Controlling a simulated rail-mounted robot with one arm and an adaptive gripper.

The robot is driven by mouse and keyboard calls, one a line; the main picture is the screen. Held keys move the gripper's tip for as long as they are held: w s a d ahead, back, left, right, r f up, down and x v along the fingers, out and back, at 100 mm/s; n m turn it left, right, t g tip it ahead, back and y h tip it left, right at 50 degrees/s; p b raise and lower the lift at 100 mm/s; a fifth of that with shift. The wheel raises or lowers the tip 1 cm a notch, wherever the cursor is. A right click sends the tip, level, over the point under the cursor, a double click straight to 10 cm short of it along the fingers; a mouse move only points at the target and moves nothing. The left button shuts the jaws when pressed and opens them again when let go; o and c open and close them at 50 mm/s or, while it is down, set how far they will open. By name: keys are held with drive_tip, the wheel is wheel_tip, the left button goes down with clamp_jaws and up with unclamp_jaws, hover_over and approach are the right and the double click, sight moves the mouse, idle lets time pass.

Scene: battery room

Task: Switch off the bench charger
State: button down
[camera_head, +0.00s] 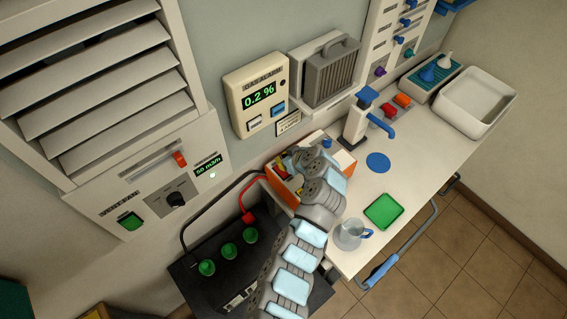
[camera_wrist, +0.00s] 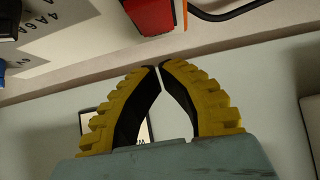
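The bench charger, apparently the orange box (camera_head: 272,192) on the left end of the bench, is largely hidden behind my arm in the head view. A red lead and a black lead run from its left side to the black battery unit (camera_head: 215,265). In the wrist view, my gripper's yellow ribbed fingers (camera_wrist: 160,66) have their tips together, with nothing seen between them. A white panel with dark letters (camera_wrist: 45,35) and a red block (camera_wrist: 152,14) show beyond the tips, apart from them. My gripper is hard to make out in the head view. The charger's switch is not clearly visible.
A blue-topped tap device (camera_head: 357,120), a green tray (camera_head: 383,211) and a clear jug (camera_head: 349,234) stand on the bench (camera_head: 420,150). The gas alarm (camera_head: 258,95) is on the wall above. The ventilation panel (camera_head: 150,185) is to the left. The bench's middle is fairly clear.

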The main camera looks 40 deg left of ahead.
drive_tip(key=w+a+r+b+v, duration=0.1)
drive_tip(key=b+v, duration=0.1)
drive_tip(key=v, duration=0.8)
drive_tip(key=shift+s+b, duration=0.35)
drive_tip(key=shift+s, duration=0.05)
drive_tip(key=shift+d+r, duration=0.1)
